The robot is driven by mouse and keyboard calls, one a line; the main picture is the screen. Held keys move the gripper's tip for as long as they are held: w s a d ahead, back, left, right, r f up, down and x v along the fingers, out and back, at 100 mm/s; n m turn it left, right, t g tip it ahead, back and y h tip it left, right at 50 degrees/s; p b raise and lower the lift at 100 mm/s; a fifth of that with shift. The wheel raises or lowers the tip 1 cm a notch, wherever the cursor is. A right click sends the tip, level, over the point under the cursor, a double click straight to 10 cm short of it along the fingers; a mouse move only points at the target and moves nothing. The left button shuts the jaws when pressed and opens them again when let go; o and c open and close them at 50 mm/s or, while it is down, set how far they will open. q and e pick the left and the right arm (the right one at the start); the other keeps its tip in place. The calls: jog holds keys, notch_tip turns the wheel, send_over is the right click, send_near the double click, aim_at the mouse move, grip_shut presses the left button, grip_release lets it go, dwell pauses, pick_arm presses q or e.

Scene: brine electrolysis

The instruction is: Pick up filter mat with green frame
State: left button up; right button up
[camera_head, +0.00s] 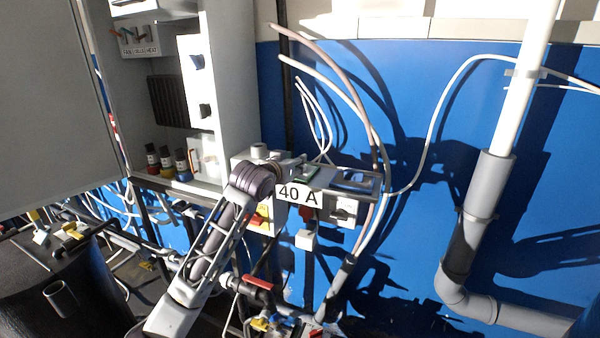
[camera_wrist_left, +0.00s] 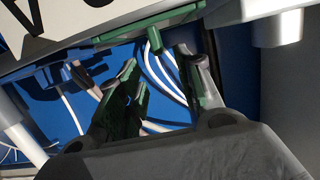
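The filter mat with green frame appears as a green edge (camera_wrist_left: 150,27) at the top of the left wrist view, with a short green tab hanging from it. In the head view, a small green-edged piece (camera_head: 308,173) lies on the grey shelf (camera_head: 372,187) above the "40 A" label. My left gripper (camera_head: 298,164) is at this shelf's left end, close to the green piece. In the left wrist view its fingers (camera_wrist_left: 160,62) are apart, with the tab between and just beyond the tips. I see no clear contact. My arm and gripper hide part of the shelf.
An open grey cabinet (camera_head: 235,90) with small bottles (camera_head: 167,162) stands to the left. Cables (camera_head: 345,90) loop above and behind the shelf against the blue wall (camera_head: 430,110). A grey pipe (camera_head: 485,195) runs down on the right. Valves and a red-handled lever (camera_head: 258,283) are below.

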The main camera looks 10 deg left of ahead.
pick_arm(q)
jog(key=shift+w+d+f+p, duration=0.1)
jog(key=shift+w+f+p, duration=0.2)
jog(key=shift+w+f, duration=0.25)
jog(key=shift+w+f+p, duration=0.3)
jog(key=shift+w, duration=0.35)
jog(key=shift+p+x, duration=0.3)
jog(key=shift+x, duration=0.85)
grip_shut()
